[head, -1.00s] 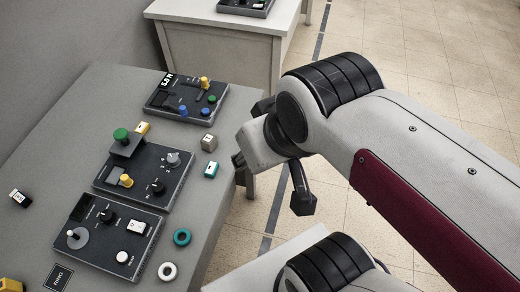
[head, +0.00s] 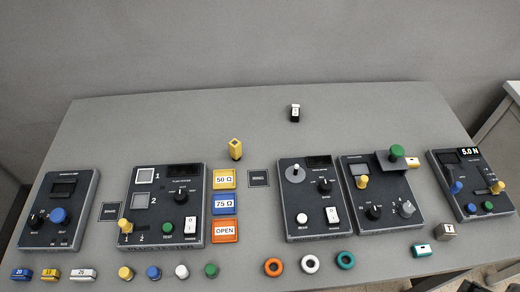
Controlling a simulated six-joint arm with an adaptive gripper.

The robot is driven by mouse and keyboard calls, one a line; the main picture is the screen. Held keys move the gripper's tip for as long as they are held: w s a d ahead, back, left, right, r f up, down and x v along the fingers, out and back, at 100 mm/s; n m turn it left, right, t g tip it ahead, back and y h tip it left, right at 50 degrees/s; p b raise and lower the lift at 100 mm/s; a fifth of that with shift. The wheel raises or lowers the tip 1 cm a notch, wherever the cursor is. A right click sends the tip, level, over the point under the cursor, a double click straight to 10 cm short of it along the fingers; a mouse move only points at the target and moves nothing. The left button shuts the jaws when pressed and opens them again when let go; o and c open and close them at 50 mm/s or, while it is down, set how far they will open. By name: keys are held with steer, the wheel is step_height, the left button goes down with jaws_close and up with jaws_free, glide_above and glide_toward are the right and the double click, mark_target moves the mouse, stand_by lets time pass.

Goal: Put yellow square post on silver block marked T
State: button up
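The yellow square post (head: 235,149) stands on the grey table, behind the blocks marked 50 Ω, 75 Ω and OPEN and to the right of the wider panel's top. The silver block marked T (head: 445,231) sits at the front right of the table, below the rightmost panel. Nothing rests on top of it. The two are far apart. My gripper is not visible in the current head view.
Black control panels (head: 162,205) stand in a row across the grey table (head: 200,118). Rings (head: 310,263), coloured knobs and small labelled blocks lie along the front edge. A teal-and-white block (head: 422,250) is beside the T block. The table's back is mostly clear.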

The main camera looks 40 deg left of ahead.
mark_target(237, 152)
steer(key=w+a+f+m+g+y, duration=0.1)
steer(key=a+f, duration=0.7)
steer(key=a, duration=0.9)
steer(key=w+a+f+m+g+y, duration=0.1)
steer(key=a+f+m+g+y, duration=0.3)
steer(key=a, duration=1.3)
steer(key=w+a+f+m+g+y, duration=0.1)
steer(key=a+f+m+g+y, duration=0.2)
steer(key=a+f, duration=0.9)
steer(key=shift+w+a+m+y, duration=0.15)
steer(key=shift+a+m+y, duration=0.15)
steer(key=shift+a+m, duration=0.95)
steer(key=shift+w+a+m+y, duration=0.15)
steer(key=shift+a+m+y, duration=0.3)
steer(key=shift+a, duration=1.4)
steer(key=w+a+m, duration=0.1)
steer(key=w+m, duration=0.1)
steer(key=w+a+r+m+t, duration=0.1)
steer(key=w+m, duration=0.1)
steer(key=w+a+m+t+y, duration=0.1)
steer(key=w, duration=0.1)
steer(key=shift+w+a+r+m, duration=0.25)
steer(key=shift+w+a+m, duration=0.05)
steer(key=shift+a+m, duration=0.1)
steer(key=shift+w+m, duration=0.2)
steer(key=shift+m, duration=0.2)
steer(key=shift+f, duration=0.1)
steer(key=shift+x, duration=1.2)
